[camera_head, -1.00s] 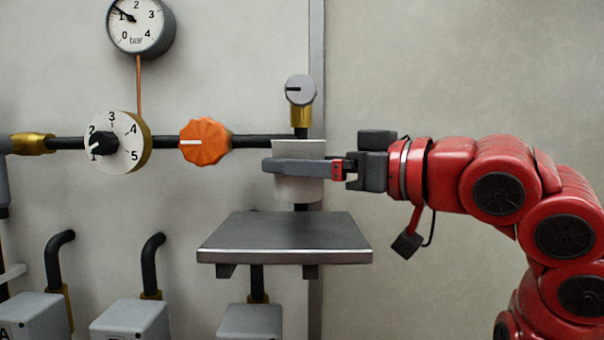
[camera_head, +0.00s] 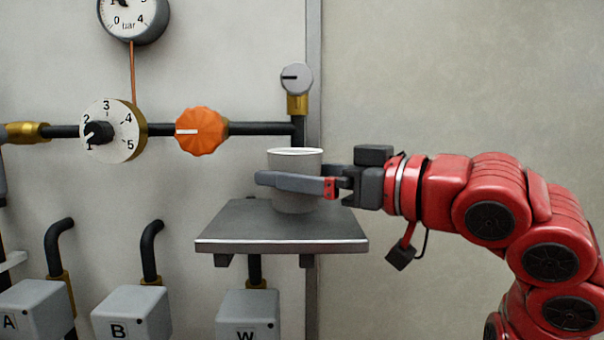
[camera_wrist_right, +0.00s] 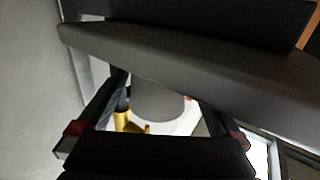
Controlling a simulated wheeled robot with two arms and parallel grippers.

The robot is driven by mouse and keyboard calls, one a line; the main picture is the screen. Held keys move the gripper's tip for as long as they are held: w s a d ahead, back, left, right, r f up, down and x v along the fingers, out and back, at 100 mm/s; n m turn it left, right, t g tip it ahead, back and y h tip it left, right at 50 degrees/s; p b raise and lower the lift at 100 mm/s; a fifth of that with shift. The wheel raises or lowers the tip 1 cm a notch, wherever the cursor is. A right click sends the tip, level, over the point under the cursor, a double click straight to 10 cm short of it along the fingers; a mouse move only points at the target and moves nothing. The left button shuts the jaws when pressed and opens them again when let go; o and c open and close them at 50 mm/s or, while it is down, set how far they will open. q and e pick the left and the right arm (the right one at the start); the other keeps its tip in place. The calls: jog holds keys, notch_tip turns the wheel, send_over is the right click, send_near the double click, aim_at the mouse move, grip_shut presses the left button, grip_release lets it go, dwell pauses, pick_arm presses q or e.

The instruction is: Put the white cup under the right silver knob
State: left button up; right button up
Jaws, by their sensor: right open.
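The white cup (camera_head: 295,160) stands upright on the dark metal shelf (camera_head: 230,228), below the silver knob (camera_head: 296,78) on the brass fitting. In the head view my right gripper (camera_head: 295,184) reaches in from the right, with one finger across the front of the cup. The gripper is open, with the cup between its fingers; the far finger is hidden behind the cup. In the right wrist view the cup (camera_wrist_right: 158,105) shows between the two fingers, partly covered by a large grey slab. My left gripper is not in view.
On the wall are an orange knob (camera_head: 202,132), a numbered dial (camera_head: 112,131) and a pressure gauge (camera_head: 133,15) along dark piping. Grey boxes (camera_head: 132,315) stand below the shelf. The shelf's left part is bare. The wall to the right is clear.

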jog(key=shift+r, duration=0.15)
jog(key=b+v, duration=0.1)
jog(key=f+b+v, duration=0.1)
jog(key=b+v, duration=0.1)
jog(key=shift+s+d, duration=0.1)
jog(key=shift+d, duration=0.2)
jog(key=b+v, duration=0.4)
jog(key=v, duration=0.4)
jog(key=shift+s+r, duration=0.25)
jog(key=shift+r, duration=0.2)
